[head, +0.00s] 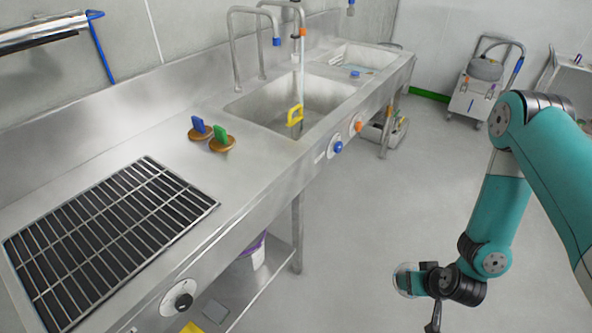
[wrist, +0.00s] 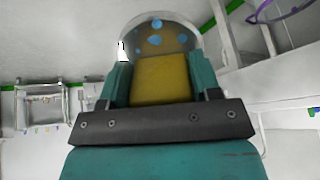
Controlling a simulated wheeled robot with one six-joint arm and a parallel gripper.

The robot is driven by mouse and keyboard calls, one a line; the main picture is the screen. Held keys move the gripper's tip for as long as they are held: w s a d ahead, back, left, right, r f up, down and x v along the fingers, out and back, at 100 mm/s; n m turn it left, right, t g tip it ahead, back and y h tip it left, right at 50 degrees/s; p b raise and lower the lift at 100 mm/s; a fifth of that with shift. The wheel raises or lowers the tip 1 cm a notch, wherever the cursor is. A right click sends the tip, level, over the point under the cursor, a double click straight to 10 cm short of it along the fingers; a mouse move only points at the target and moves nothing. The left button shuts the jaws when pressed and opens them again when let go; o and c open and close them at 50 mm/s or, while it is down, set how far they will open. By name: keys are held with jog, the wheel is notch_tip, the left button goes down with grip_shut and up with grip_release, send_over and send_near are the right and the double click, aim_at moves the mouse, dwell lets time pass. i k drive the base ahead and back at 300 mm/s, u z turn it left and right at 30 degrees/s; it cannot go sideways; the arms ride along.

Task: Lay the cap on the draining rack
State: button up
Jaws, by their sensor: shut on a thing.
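My gripper (wrist: 162,80) is shut on the yellow grip of a cap (wrist: 160,78) in the wrist view. Beyond the grip, the cap has a rounded, pale-rimmed brownish face with several blue spots. In the head view, my gripper (head: 418,281) is low on the right, over the floor and apart from the counter. Only a pale rounded edge of the cap (head: 402,279) shows there; its grip is hard to make out. The draining rack (head: 112,232), a dark wire grid, lies flat on the steel counter at the left. Nothing lies on it.
Two brown discs with upright grips, one blue (head: 199,128) and one green (head: 221,139), stand on the counter between rack and sink (head: 270,110). A yellow piece (head: 295,116) hangs at the sink. Taps rise behind it. A trolley (head: 478,90) stands at the back right. Open floor surrounds my arm.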

aim_at(146, 211)
jog(key=u, duration=1.8)
